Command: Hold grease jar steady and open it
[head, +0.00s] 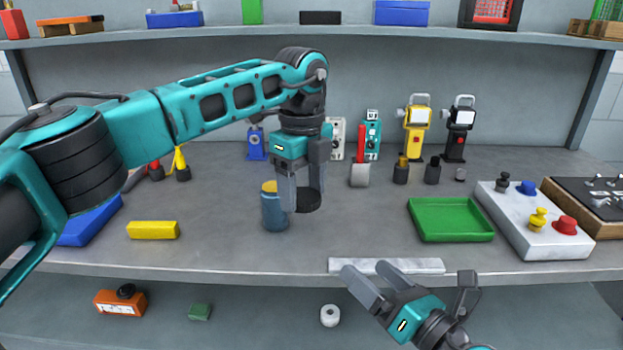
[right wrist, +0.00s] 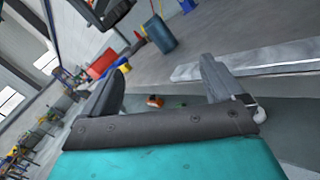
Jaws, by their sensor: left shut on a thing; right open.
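My left gripper (head: 303,200) comes down from above, shut on a dark round jar (head: 309,200), its fingers on either side. The jar is partly hidden by the fingers; I cannot tell for sure that it is the grease jar or where its lid meets it. In the right wrist view a dark shape (right wrist: 105,12) is cut off at the top left. My right gripper (head: 366,270) is open and empty at the bench's front edge, below and right of the held jar. It also shows open in the right wrist view (right wrist: 162,66).
A blue cylinder with a yellow top (head: 274,212) stands just left of the held jar. A pale bar (head: 400,265) lies along the front edge. A green tray (head: 450,220) and a white button box (head: 530,225) are to the right. A yellow block (head: 153,230) lies left.

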